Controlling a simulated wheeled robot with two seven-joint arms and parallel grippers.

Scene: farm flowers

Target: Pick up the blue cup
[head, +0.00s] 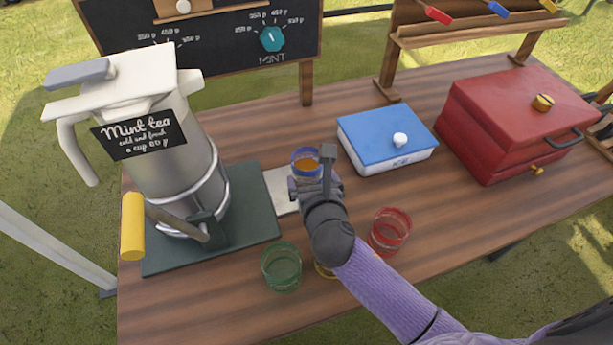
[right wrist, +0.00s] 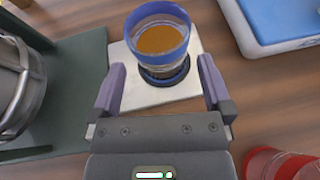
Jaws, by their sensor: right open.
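The blue cup (right wrist: 157,40) is clear with a blue rim and base and holds amber liquid. It stands upright on a pale square plate (right wrist: 120,90). In the head view the cup (head: 306,158) shows just beyond my right gripper (head: 316,180), which hides its lower part. In the right wrist view my right gripper (right wrist: 160,90) is open, its two purple fingers apart on either side of the near edge of the cup's base. No clear contact between the fingers and the cup shows. My left gripper is not in view.
A mint tea dispenser (head: 180,150) stands left on a dark green base (head: 262,225). A green cup (head: 281,268) and a red cup (head: 390,230) flank my right forearm; a yellow-rimmed one is mostly hidden. A blue-lidded box (head: 385,130) and a red box (head: 510,120) stand right.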

